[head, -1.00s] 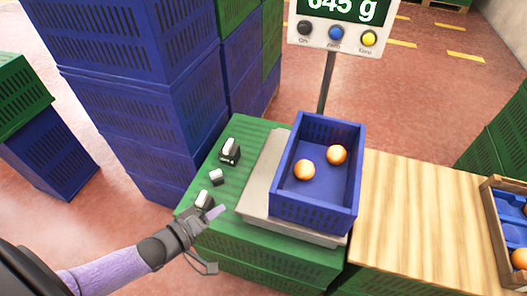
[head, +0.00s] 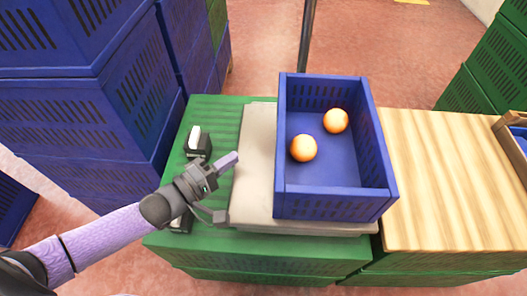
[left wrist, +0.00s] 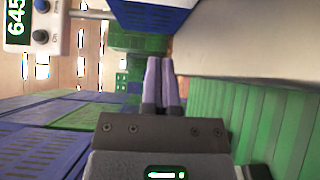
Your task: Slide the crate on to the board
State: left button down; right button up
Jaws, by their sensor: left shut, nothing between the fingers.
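The blue crate (head: 335,204) stands upright on the pale scale plate (head: 254,170), with two oranges inside, one orange (head: 303,148) nearer and one orange (head: 335,120) farther. The wooden board (head: 450,180) lies just right of the scale. My left gripper (head: 230,160) is left of the crate, over the plate's left edge, apart from the crate. Its fingers (left wrist: 162,82) are closed together and empty in the left wrist view. A blue crate wall (left wrist: 152,18) shows beyond them there. My right gripper is in neither view.
Dark blocks with white tops (head: 198,142) stand on the green crate lid (head: 215,112) left of the scale. Tall blue crate stacks (head: 90,110) stand at the left. A wooden tray (head: 512,130) sits on the board's right end. The board between is clear.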

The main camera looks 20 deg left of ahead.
aim_at(245, 163)
pick_arm(q)
jog(key=x, duration=0.1)
jog(key=b+x, duration=0.1)
jog(key=x, duration=0.2)
jog(key=shift+f, duration=0.25)
jog(key=d, duration=0.1)
jog(key=w+d+b, duration=0.1)
jog(key=d, duration=0.1)
jog(key=shift+d+r, duration=0.1)
jog(key=shift+d, duration=0.1)
jog(key=shift+w+d+r, duration=0.1)
jog(key=shift+d+r, duration=0.05)
jog(key=shift+d, duration=0.15)
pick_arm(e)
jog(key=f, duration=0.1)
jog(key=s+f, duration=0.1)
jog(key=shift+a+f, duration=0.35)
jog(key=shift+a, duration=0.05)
